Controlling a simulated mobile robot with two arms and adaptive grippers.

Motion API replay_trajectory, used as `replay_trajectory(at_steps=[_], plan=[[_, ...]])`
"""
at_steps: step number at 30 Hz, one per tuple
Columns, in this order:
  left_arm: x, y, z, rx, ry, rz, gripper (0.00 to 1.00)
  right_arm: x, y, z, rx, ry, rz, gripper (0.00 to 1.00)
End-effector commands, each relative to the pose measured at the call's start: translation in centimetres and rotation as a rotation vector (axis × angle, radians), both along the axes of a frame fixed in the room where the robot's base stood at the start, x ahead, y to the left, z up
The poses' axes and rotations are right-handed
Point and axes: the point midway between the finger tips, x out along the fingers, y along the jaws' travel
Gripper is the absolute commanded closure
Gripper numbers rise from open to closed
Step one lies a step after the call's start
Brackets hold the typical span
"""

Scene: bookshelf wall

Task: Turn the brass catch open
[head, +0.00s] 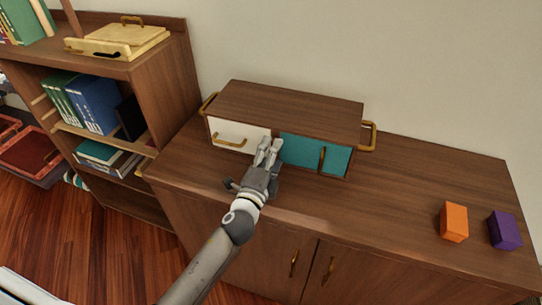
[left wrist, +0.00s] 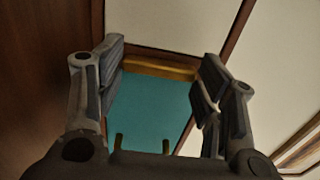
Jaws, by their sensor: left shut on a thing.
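A long wooden box (head: 295,103) has a white front panel (head: 232,129) on the left and a teal front panel (head: 300,150) on the right. My left gripper (head: 268,143) is at the seam between the two panels. In the left wrist view, the brass catch (left wrist: 160,68) is a straight bar lying along the edge where teal (left wrist: 155,105) meets white. The fingers (left wrist: 161,62) are shut on the bar, one at each end. In the head view my gripper hides the catch. My right gripper is not in view.
The box stands on a wooden cabinet (head: 400,190). The white panel has a brass handle (head: 229,143), the teal one an upright handle (head: 322,159). An orange block (head: 454,222) and a purple block (head: 504,230) stand at the right. A bookshelf (head: 165,85) is at the left.

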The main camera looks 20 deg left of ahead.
Motion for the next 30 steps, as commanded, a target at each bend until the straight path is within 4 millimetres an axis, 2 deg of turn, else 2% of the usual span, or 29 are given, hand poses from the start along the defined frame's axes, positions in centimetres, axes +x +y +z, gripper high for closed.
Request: replay_trajectory(at_steps=[16, 17, 21, 30], plan=[[-0.01, 0.02, -0.08, -0.026, 0.002, 0.001, 0.61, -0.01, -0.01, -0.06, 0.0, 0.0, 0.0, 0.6], [-0.01, 0.02, -0.08, -0.026, 0.002, 0.001, 0.34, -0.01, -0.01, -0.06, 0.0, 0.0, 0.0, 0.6], [-0.01, 0.02, -0.07, -0.024, 0.002, 0.001, 0.16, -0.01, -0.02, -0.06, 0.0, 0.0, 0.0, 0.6], [-0.01, 0.01, -0.04, -0.022, 0.001, 0.0, 0.16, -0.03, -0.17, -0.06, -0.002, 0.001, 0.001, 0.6]])
